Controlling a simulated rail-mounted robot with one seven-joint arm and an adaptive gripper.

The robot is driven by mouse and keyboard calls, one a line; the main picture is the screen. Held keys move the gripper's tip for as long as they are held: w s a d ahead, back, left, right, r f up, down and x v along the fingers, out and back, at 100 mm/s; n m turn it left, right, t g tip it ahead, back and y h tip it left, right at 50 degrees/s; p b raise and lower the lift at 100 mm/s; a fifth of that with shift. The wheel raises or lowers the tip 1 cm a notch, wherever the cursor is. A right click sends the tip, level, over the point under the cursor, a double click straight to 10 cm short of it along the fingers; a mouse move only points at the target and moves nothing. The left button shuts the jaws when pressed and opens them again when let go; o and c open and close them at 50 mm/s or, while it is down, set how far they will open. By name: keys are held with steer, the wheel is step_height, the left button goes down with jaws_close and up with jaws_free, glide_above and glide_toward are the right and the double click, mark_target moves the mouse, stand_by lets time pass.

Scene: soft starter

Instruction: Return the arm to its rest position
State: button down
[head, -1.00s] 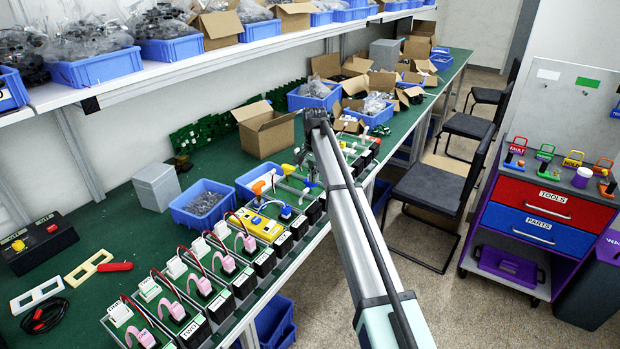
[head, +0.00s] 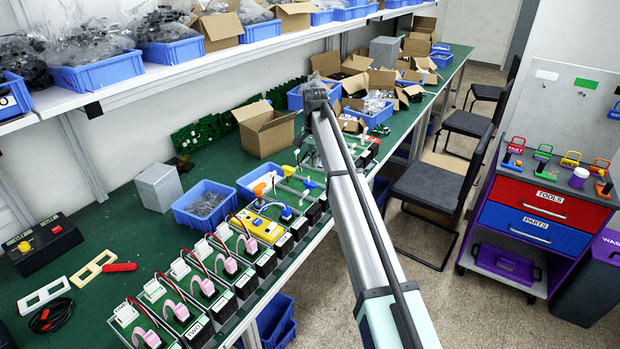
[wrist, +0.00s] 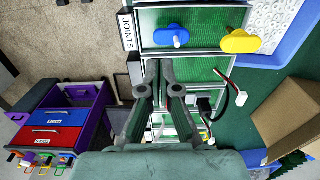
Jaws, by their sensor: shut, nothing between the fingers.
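My arm reaches up and forward from the bottom right in the head view, above the front edge of the green workbench (head: 115,225). My gripper (wrist: 164,68) shows in the wrist view with its fingers together and nothing between them. In the head view it is mostly hidden behind the arm. I cannot tell whether the fingers touch anything.
A row of green board units with pink loops (head: 182,312) lines the bench front. Blue bins (head: 202,204) and an open cardboard box (head: 264,130) stand behind. A chair (head: 432,190) and a tool cart (head: 540,215) are at right, with open floor between.

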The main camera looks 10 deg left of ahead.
steer(key=shift+r, duration=0.5)
steer(key=s+d+f+n, duration=0.1)
steer(key=s+d+f, duration=0.75)
steer(key=f, duration=0.25)
steer(key=s+d+f+n, duration=0.1)
steer(key=s+d+f, duration=0.6)
steer(key=s+f, duration=0.25)
steer(key=s+d+f+n, duration=0.1)
steer(key=s+d+f, duration=0.3)
steer(key=s, duration=0.4)
steer(key=s+d+f+n, duration=0.1)
steer(key=s+d+f, duration=0.3)
steer(key=s, duration=0.5)
steer(key=s+d+f+n, duration=0.1)
steer(key=s+d+f, duration=0.3)
steer(key=s, duration=0.4)
steer(key=s+f+g+b, duration=0.2)
steer(key=s+f+g, duration=0.1)
steer(key=s+f, duration=0.8)
steer(key=s+f+g+b, duration=0.2)
steer(key=s+f+g, duration=0.1)
steer(key=s+f, duration=0.9)
steer(key=s, duration=0.5)
steer(key=shift+s+a+f+g+b, duration=0.3)
steer(key=shift+s+g+b, duration=0.05)
steer(key=shift+g+b, duration=0.05)
